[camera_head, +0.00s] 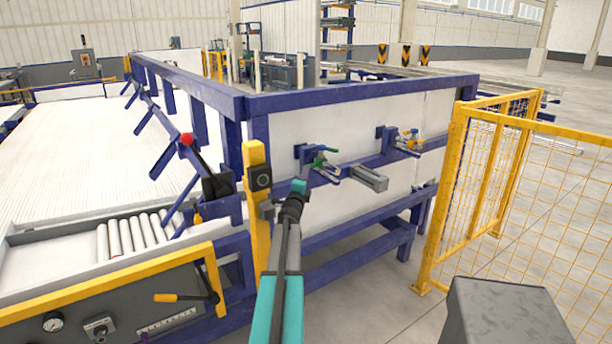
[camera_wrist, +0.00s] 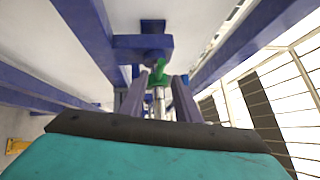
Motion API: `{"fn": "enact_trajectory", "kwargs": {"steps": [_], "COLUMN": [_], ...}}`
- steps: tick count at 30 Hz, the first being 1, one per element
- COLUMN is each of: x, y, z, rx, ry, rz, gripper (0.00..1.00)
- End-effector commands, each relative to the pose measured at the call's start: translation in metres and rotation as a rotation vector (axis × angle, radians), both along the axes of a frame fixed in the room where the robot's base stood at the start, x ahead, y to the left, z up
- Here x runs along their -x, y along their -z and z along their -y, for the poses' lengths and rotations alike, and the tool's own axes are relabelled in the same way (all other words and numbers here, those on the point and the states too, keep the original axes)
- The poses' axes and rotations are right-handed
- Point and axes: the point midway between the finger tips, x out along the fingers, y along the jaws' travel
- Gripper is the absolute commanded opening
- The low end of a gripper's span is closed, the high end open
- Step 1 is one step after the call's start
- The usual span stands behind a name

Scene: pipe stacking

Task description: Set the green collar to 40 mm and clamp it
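The green collar (camera_head: 322,159) sits on a short metal rod held by a blue bracket on the white panel. In the wrist view the green collar (camera_wrist: 157,74) is straight ahead, with the shiny rod (camera_wrist: 159,98) below it in the picture. My gripper (camera_wrist: 162,78) has its two grey fingers apart, one on each side of the collar and rod in that view. I see no grip on the collar; the depth gap to it cannot be judged. No scale marks are readable, and I cannot tell whether the clamp is tight.
A similar bracket with a yellow-orange collar (camera_head: 409,140) is farther right on the blue rail. A yellow post (camera_head: 257,205) stands left of the green collar. A yellow mesh fence (camera_head: 500,200) is at the right. Blue beams (camera_wrist: 95,35) border the wrist view.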

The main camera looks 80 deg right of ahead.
Motion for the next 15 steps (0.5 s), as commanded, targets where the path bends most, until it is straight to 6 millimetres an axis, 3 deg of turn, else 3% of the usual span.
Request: {"fn": "enact_trajectory", "kwargs": {"steps": [15], "x": [0.002], "y": [0.006], "z": [-0.042], "rx": [0.000], "ry": [0.000], "rz": [0.000], "gripper": [0.30]}}
